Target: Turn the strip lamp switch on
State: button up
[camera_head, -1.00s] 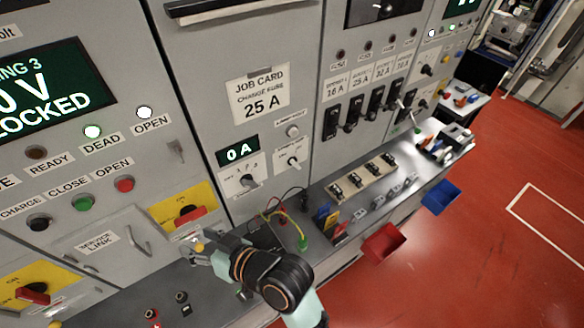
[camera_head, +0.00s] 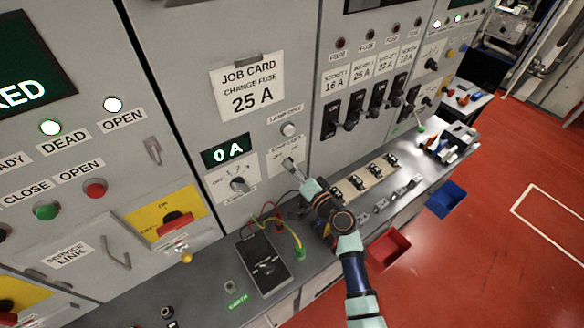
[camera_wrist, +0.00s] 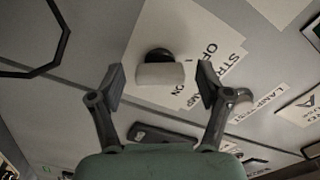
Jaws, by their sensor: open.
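The strip lamp switch (camera_head: 288,163) is a small knob on a white label plate on the grey panel, below the round lamp test button. In the wrist view, the switch knob (camera_wrist: 160,73) has a pale front and a dark base, with its OFF and ON label upside down. My gripper (camera_head: 296,173) is at the panel in front of this switch. Its two dark fingers are spread, one on each side of the knob, with gaps between. The knob's exact setting cannot be told.
A lamp test button (camera_head: 288,129) is just above, and a selector knob (camera_head: 239,184) with the 0 A display (camera_head: 226,151) is to the left. A black meter (camera_head: 262,264) with coloured leads lies on the bench below. Fuse holders (camera_head: 362,181) stand to the right.

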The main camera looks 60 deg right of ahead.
jog(key=shift+w+d, duration=0.3)
jog(key=shift+w, duration=0.2)
jog(key=c, duration=1.2)
jog(key=shift+o, duration=0.2)
jog(key=shift+m, duration=0.3)
jog(key=m, duration=0.5)
jog(key=shift+r+m, duration=0.1)
jog(key=shift+m, duration=0.2)
jog(key=m+p, duration=0.1)
jog(key=m, duration=0.4)
jog(key=shift+m, duration=0.3)
